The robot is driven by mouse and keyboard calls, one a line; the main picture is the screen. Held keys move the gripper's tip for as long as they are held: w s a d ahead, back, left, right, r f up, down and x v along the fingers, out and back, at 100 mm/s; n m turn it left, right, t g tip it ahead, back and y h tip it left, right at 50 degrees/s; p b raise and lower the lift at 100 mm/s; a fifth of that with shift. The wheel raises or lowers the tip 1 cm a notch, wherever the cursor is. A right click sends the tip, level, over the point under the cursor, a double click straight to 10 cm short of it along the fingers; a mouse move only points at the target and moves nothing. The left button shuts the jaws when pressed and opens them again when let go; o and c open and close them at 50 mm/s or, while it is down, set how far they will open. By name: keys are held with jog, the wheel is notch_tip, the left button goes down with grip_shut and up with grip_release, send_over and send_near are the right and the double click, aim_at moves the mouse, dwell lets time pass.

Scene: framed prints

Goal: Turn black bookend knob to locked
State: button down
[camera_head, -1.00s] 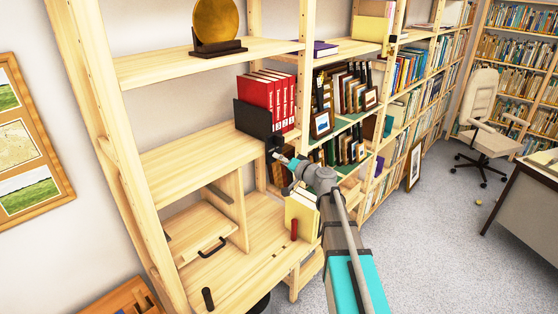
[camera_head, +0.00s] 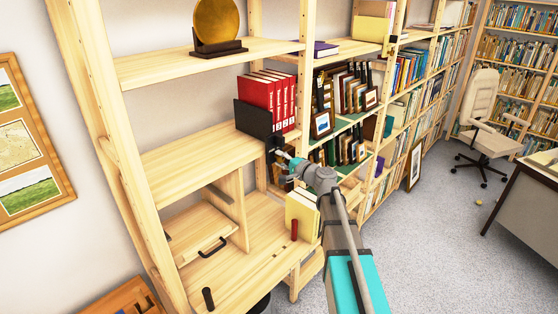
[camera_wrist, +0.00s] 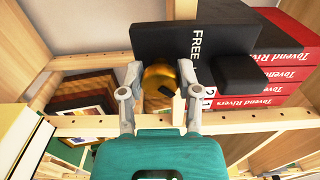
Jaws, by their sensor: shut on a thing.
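The black bookend (camera_head: 253,118) stands on the middle shelf against the left end of a row of red books. In the wrist view the bookend (camera_wrist: 185,42) fills the top middle, with white "FREE" lettering on its face. A round brass-coloured knob (camera_wrist: 157,76) with a small dark mark shows between my fingers. My gripper (camera_wrist: 161,77) is shut on this knob, one grey finger on each side. Part of the face is hidden behind the right finger. In the head view my gripper (camera_head: 281,153) meets the bookend's front end and hides the knob.
The red books (camera_head: 270,95) stand right beside the bookend. A framed print (camera_head: 321,123) stands on the shelf to the right. A shelf upright (camera_head: 306,70) rises close to my wrist. The shelf left of the bookend (camera_head: 195,155) is bare.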

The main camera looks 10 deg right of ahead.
dwell(0.4)
jog(key=shift+c, duration=1.5)
grip_release()
jog(key=shift+s+d, duration=0.1)
jog(key=shift+d, duration=0.05)
jog(key=v, duration=1.1)
jog(key=shift+s+d, duration=0.2)
jog(key=shift+s, duration=0.1)
